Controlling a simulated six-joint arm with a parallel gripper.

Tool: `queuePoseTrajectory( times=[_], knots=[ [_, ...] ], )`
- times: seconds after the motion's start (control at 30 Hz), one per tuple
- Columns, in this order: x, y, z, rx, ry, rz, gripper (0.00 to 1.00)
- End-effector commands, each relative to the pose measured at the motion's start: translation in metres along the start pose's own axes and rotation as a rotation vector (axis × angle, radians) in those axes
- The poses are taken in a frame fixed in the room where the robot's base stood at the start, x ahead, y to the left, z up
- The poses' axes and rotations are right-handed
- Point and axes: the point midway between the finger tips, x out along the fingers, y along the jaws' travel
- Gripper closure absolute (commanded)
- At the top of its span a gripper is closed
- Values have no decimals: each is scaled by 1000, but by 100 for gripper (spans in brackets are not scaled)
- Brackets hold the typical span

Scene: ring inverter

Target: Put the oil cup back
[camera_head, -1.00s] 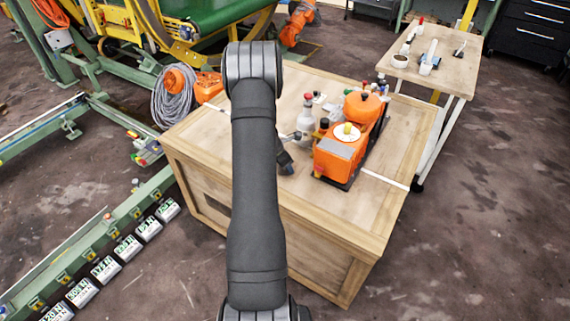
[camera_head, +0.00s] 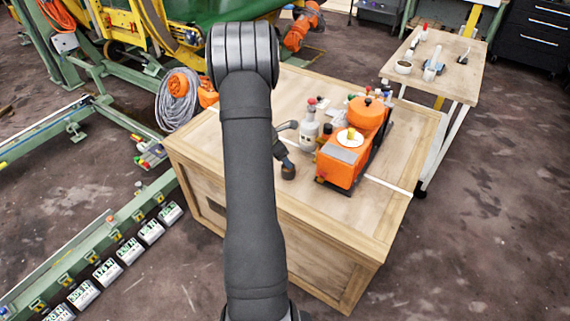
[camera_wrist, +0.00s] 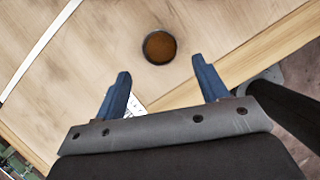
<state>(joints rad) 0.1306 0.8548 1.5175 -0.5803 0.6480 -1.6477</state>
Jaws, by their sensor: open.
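In the wrist view, a round dark cup with brown contents (camera_wrist: 159,47), which looks like the oil cup, stands on the pale wooden crate top. My gripper (camera_wrist: 160,67) is open, and its two blue fingers are spread wide with nothing between them. The cup appears just beyond the fingertips, roughly centred between them; the height gap cannot be told. In the head view, my arm hides my gripper, and I cannot make out this cup there.
A side table (camera_head: 462,82) at the upper right holds a pale cup (camera_head: 403,67) and small tools.

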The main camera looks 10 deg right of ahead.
Motion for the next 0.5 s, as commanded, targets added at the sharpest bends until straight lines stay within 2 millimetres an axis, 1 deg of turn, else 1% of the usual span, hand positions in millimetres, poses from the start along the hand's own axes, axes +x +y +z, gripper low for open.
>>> queuePoseTrajectory(
  times=[0.03,0.1,0.2,0.3,0.5],
  knots=[
    [-9,0,0,0,-1,2,33],
    [-18,0,0,-1,-1,1,33],
    [-28,0,0,0,0,1,33],
    [-32,0,0,0,0,0,33],
    [-34,0,-1,-1,1,-1,33]
  ],
)
